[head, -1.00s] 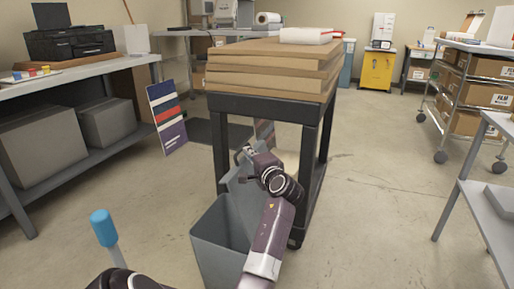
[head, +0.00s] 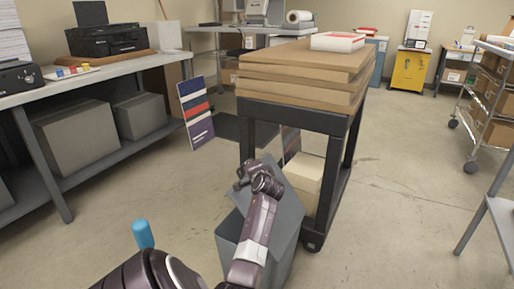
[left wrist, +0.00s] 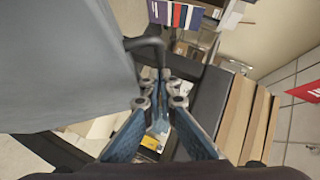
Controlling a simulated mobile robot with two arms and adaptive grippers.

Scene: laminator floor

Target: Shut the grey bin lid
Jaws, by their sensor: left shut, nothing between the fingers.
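The grey bin (head: 229,250) stands on the floor at the bottom centre of the head view, in front of the black cart. Its grey lid (head: 287,208) is raised and tilted, partly hidden behind my left arm. My left gripper (head: 241,178) is at the lid's upper part, shut and empty. In the left wrist view the lid (left wrist: 60,65) is a large grey surface on the left, with a dark loop (left wrist: 147,45) at its edge. The shut left fingertips (left wrist: 160,88) are close beside that edge; I cannot tell whether they touch it.
The black cart (head: 295,120) with stacked brown boards stands just behind the bin, a pale box (head: 305,180) low in it. A workbench (head: 110,82) lines the left.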

